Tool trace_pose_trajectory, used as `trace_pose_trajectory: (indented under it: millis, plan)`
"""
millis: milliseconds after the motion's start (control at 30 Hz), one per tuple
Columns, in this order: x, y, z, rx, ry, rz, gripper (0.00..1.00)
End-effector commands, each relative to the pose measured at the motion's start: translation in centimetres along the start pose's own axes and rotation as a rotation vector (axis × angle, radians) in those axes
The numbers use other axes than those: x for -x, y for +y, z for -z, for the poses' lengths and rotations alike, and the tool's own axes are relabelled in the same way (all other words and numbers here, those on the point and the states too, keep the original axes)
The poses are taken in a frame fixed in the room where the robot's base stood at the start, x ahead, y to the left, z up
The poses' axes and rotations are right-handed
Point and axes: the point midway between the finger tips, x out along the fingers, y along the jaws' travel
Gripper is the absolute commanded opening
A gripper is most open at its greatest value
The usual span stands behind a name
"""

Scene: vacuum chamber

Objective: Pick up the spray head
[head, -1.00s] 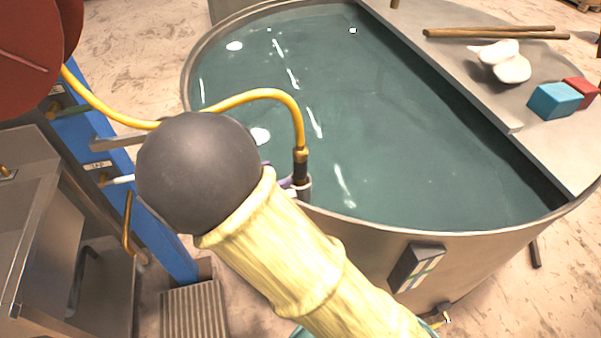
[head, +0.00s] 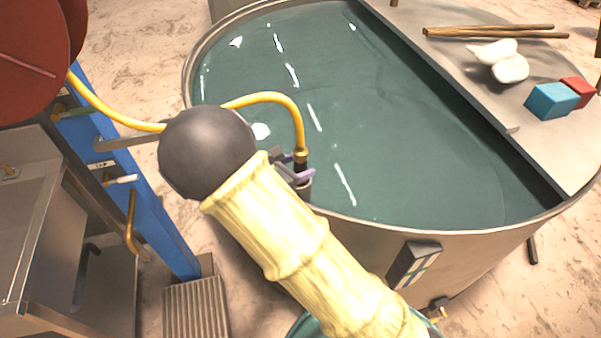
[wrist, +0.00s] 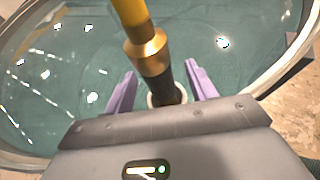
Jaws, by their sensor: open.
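The spray head (head: 301,167) is a dark grip with a brass collar on the end of a yellow hose (head: 270,97). It stands upright in a round holder (head: 304,188) at the near rim of the tank. In the wrist view the spray head (wrist: 158,72) is between the two purple fingers of my gripper (wrist: 158,85), with a gap showing on each side. My gripper (head: 294,166) is open, and its fingers show beside the dark grip in the head view. The lower end of the spray head is hidden in the holder.
The round metal tank (head: 420,232) holds greenish water. A shelf (head: 470,75) across its right side carries wooden sticks (head: 490,31), a white object (head: 500,60), a blue block (head: 551,101) and a red block (head: 577,91). A blue post (head: 150,205) and red reel (head: 30,60) stand left.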

Motion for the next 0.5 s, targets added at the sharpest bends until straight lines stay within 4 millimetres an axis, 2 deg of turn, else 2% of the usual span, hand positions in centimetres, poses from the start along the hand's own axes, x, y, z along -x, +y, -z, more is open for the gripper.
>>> trace_pose_trajectory:
  millis: [200,500]
  plan:
    - [-3.1,0.2,-0.1,0.002,-0.001,0.002,0.56]
    - [-3.6,0.2,0.0,0.0,-0.001,0.0,0.56]
